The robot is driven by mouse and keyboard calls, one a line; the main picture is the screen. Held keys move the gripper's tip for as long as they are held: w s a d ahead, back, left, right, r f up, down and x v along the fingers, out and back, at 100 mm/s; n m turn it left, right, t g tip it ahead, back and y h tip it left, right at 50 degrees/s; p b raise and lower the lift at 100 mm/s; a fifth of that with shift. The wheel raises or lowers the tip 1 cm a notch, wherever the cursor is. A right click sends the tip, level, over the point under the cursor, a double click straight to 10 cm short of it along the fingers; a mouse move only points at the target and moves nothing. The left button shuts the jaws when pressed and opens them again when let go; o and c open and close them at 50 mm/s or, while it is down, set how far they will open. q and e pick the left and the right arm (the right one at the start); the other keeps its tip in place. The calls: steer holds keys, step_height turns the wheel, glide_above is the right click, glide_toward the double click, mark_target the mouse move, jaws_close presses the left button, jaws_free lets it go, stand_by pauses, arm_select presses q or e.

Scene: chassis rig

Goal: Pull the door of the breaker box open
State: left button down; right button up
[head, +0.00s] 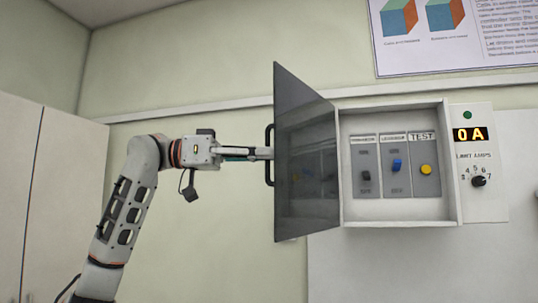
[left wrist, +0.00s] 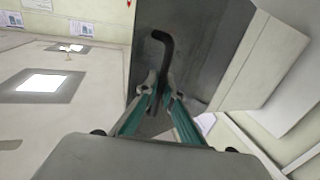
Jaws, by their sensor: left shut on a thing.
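The breaker box (head: 450,165) is a white wall box at the right in the head view. Its dark, see-through door (head: 305,215) is hinged on the left side and stands swung wide open, out from the wall. My left gripper (head: 268,153) is shut on the black door handle (head: 269,175) at the door's free edge. In the left wrist view, the green fingers (left wrist: 160,92) close on the dark handle (left wrist: 166,46), whose curved end sticks out beyond them. The grey door panel (left wrist: 195,40) lies behind it. My right gripper is in neither view.
Inside the box are a black switch (head: 366,176), a blue switch (head: 397,165) and a yellow button (head: 426,169). A panel with a "0 A" display (head: 470,134) and a knob adjoins it on the right. A poster (head: 455,60) hangs above. Pale cabinets (head: 45,190) stand at left.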

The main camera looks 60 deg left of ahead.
arm_select(q)
steer(key=c, duration=2.5)
jaws_free()
steer(key=shift+s, duration=0.1)
steer(key=shift+v, duration=6)
steer(key=shift+d, duration=0.1)
